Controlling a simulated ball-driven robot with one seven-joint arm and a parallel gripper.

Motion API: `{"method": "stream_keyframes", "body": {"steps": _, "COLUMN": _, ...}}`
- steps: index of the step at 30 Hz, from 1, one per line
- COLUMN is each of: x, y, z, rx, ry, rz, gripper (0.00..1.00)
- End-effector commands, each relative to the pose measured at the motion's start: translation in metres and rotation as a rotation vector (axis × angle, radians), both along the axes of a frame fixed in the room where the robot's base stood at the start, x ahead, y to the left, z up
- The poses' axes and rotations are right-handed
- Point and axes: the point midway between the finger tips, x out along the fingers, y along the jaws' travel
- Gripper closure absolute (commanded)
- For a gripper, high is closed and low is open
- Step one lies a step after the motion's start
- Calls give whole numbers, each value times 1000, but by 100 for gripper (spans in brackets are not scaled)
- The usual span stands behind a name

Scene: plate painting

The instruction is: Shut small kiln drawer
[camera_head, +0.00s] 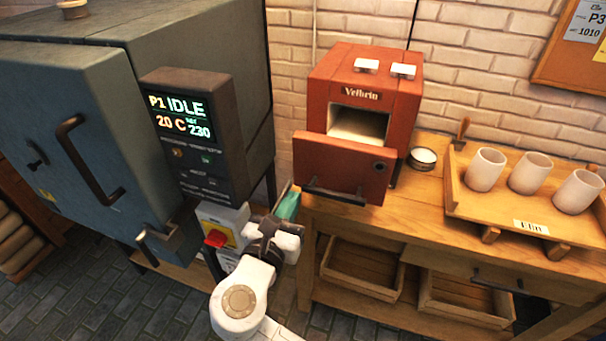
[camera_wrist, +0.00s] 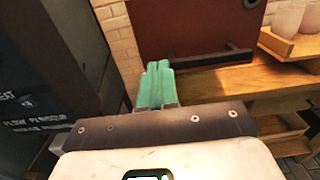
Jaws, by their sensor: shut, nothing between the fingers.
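The small red kiln (camera_head: 365,80) stands on the wooden bench. Its drawer is out: the red drawer front (camera_head: 340,160) sits forward of the body, and a pale interior (camera_head: 358,124) shows above and behind it. A dark bar handle (camera_head: 335,195) runs along the lower front. My gripper (camera_head: 288,203) is shut and empty, its teal fingers just left of the drawer front's lower left corner. In the wrist view the teal fingers (camera_wrist: 158,68) are together, with the drawer front (camera_wrist: 190,25) and its handle (camera_wrist: 215,62) beyond and to the right. I cannot tell whether they touch.
A large grey kiln (camera_head: 60,110) with a control panel (camera_head: 190,120) stands close on the left. On the bench (camera_head: 420,215) right of the kiln are a small round tin (camera_head: 423,159) and a wooden tray (camera_head: 452,185) with white cups (camera_head: 530,173). Open crates (camera_head: 365,270) lie below.

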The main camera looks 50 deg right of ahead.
Motion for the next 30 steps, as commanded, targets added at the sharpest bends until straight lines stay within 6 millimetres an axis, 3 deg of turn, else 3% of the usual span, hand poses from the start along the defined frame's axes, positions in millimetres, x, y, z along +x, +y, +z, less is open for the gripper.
{"method": "stream_keyframes", "body": {"steps": 6, "x": 14, "y": -41, "z": 1, "rx": 1, "ry": 1, "rz": -4, "gripper": 100}}
{"method": "stream_keyframes", "body": {"steps": 12, "x": 24, "y": -66, "z": 1, "rx": 1, "ry": -1, "rz": -2, "gripper": 100}}
{"method": "stream_keyframes", "body": {"steps": 30, "x": 28, "y": -77, "z": 0, "rx": 2, "ry": 0, "rz": 0, "gripper": 100}}
